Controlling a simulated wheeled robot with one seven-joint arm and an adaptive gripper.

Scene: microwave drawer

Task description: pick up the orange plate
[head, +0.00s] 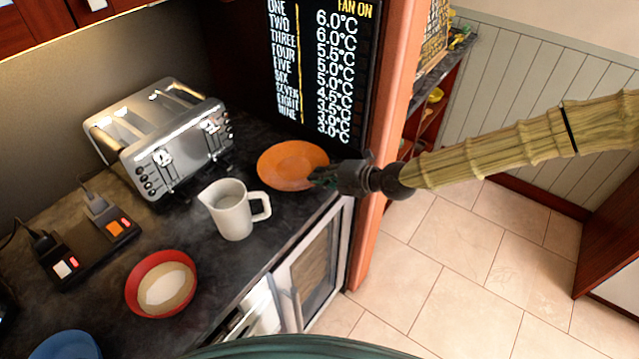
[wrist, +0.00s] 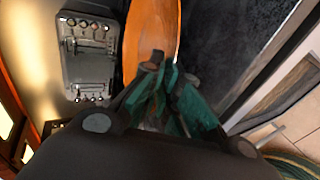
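The orange plate (head: 292,160) is a shallow round dish at the right end of the dark counter, beside the white pitcher. In the wrist view the plate (wrist: 150,35) looks narrow and runs up from the fingertips. My gripper (head: 318,178) reaches in from the right and meets the plate's right rim. In the wrist view its teal fingers (wrist: 168,82) are close together at the plate's near edge and look shut on it. The fingers hide the rim between them. I cannot tell whether the plate rests on the counter or is slightly raised.
The white pitcher (head: 232,212) stands just left of the plate, its handle towards it. A chrome toaster (head: 160,135) is behind. A red bowl (head: 160,285), a blue dish (head: 66,346) and a socket strip (head: 92,250) are further left. An orange-brown panel (head: 385,150) edges the right side.

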